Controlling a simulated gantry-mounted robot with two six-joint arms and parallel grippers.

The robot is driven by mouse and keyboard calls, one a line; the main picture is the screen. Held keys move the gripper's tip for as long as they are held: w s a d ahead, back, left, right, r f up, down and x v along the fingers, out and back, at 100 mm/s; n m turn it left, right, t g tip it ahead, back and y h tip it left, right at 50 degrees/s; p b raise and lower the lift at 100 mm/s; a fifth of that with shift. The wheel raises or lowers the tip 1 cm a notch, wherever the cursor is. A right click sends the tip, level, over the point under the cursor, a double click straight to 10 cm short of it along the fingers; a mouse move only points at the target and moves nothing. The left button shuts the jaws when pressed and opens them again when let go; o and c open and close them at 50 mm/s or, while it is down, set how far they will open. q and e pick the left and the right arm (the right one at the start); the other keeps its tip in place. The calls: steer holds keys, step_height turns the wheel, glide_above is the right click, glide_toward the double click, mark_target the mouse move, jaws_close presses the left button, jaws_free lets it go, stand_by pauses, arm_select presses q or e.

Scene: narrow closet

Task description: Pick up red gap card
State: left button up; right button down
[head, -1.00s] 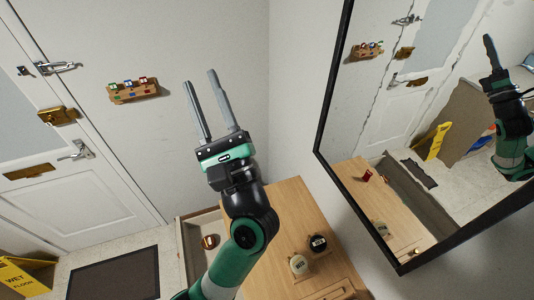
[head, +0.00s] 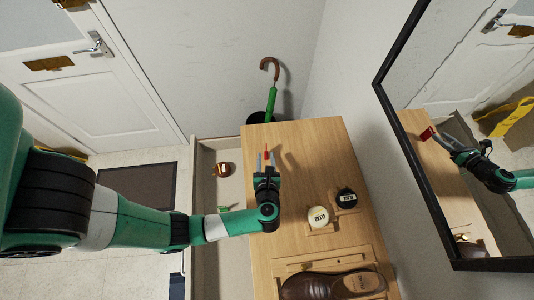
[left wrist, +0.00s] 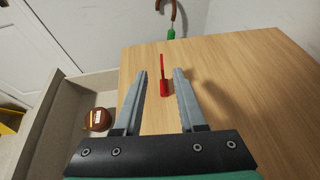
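The red gap card (head: 267,151) stands on the wooden cabinet top near its left edge. In the left wrist view the thin red card (left wrist: 163,72) shows edge-on above a thicker red foot. My left gripper (head: 265,160) is low over the cabinet top, pointing at the card. Its fingers (left wrist: 160,75) are open, one on each side of the card in the picture, with a visible gap to both. I cannot tell how far the card reaches in between them. My right gripper is not in view.
The cabinet top (head: 300,150) also holds two round tins, one cream (head: 318,217) and one black (head: 346,198), and a brown shoe (head: 330,286). An open drawer with a copper-coloured item (head: 222,169) is at the left. A green umbrella (head: 271,100) stands behind; a mirror hangs right.

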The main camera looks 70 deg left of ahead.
arm_select(q)
steer(key=x, duration=0.4)
steer(key=b+x, duration=0.1)
steer(key=x, duration=0.3)
steer(key=shift+w+a+r, duration=0.1)
steer(key=shift+w+a, duration=0.2)
jaws_close()
